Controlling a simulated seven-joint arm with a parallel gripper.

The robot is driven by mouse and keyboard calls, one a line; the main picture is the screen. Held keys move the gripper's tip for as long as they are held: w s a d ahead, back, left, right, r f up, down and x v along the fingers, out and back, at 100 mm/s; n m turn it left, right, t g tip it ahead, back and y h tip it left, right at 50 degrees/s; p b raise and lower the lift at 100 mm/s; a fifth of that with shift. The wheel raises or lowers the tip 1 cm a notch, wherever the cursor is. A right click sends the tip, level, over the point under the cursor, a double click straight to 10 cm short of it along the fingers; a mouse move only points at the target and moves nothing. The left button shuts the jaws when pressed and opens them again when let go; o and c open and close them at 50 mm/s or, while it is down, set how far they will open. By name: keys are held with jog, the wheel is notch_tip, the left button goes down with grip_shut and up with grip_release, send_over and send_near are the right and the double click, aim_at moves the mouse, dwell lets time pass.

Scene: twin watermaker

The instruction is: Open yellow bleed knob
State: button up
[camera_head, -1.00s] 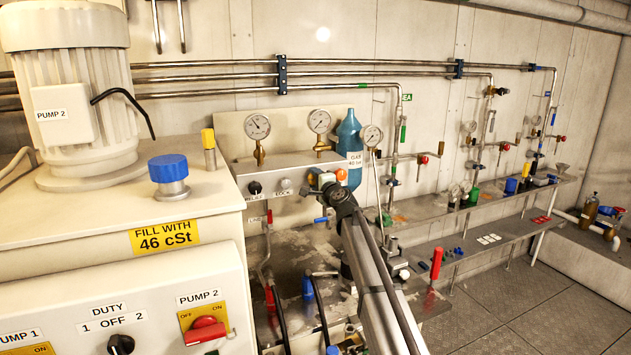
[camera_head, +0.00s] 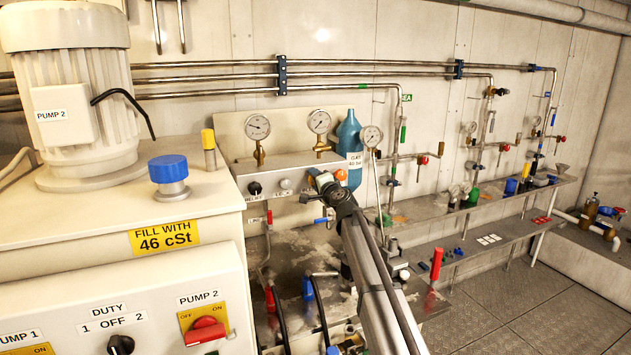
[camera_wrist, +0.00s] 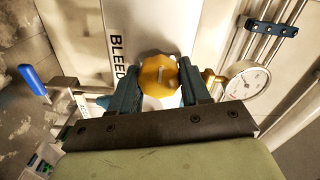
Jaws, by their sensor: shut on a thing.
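The yellow bleed knob (camera_wrist: 159,76) sits between the two dark fingers of my gripper (camera_wrist: 160,90) in the wrist view, beside a panel label reading "BLEED" (camera_wrist: 117,56), partly covered by a finger. The fingers are shut on the knob's sides. In the head view my gripper (camera_head: 328,183) is at the front of the grey gauge panel (camera_head: 225,170), below the gauges. The arm and wrist hide most of the knob there.
A blue gas bottle (camera_head: 349,140) stands just right of the panel. A gauge (camera_wrist: 246,80) is close to the right finger in the wrist view. A blue-handled valve (camera_wrist: 33,79) is at the left. Pump box (camera_head: 190,215) stands left of my arm.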

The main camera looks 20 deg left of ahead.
jog(key=o, duration=1)
jog(key=shift+d, duration=0.1)
jog(key=v, duration=1.3)
jog(key=shift+s+d, duration=0.2)
jog(key=shift+s, duration=0.05)
